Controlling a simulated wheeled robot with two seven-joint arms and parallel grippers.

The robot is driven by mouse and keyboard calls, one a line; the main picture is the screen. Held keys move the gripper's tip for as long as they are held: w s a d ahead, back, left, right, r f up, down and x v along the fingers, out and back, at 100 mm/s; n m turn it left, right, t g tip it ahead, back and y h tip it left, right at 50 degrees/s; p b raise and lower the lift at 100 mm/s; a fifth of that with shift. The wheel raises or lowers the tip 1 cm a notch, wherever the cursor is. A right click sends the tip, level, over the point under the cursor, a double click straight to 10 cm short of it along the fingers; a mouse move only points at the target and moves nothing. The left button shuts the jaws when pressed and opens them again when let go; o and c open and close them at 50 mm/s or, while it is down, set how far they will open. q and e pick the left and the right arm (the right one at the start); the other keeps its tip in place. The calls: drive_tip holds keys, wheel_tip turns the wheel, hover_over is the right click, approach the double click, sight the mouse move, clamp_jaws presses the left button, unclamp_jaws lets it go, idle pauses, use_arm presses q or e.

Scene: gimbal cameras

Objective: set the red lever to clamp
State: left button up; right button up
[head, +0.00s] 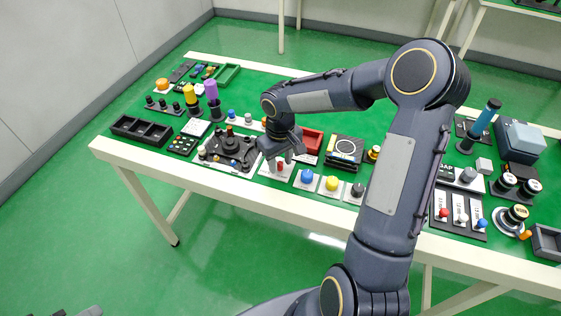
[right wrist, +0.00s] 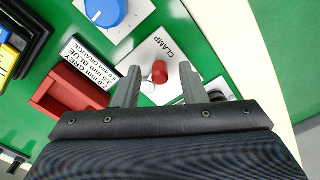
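The red lever (right wrist: 160,70) shows its round red knob in the right wrist view, on a white plate (right wrist: 150,50) marked CLAMP. The CLAMP word lies just above the knob in that view. In the head view the lever's plate (head: 266,171) is at the front of the table, partly under my gripper. My right gripper (right wrist: 160,80) is open. The knob appears between its two fingertips, with a gap on each side; I cannot tell the height of the tips over it. It also shows in the head view (head: 284,158). My left gripper is not in view.
A blue knob (right wrist: 105,8) on a white plate, a red tray (right wrist: 70,95) and a black-and-white label block (right wrist: 90,62) are close by. The head view shows a black fixture (head: 228,148) to the left and blue (head: 307,176) and yellow (head: 331,183) knobs to the right.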

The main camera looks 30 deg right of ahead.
drive_tip(key=shift+f, duration=0.3)
clamp_jaws()
drive_tip(key=shift+s+d+n, duration=0.15)
drive_tip(key=shift+d+n, duration=0.15)
drive_tip(key=shift+n, duration=0.6)
unclamp_jaws()
